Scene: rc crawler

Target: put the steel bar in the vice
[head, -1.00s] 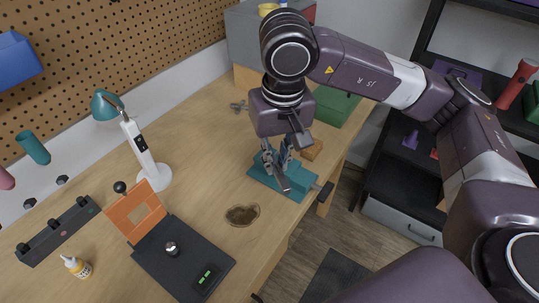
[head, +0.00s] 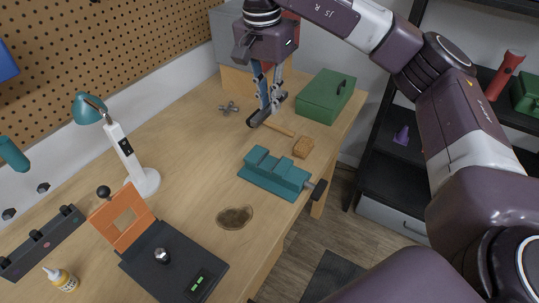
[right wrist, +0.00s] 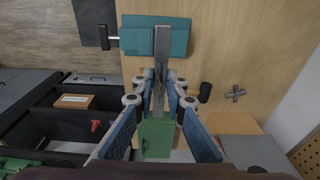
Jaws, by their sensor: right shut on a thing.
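The steel bar (right wrist: 160,62) is a long grey strip in the right wrist view, held between the fingers of my right gripper (right wrist: 160,95). It reaches out past the fingertips and crosses the vice in that picture. In the head view my right gripper (head: 270,106) hangs beyond the vice, apart from it and above the table. The teal vice (head: 271,177) sits near the table's right edge, with nothing seen in its jaws. The vice also shows at the top of the right wrist view (right wrist: 137,38). My left gripper is out of view.
A black scale (head: 172,263), an orange frame (head: 122,222) and a lamp (head: 124,145) stand at the left.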

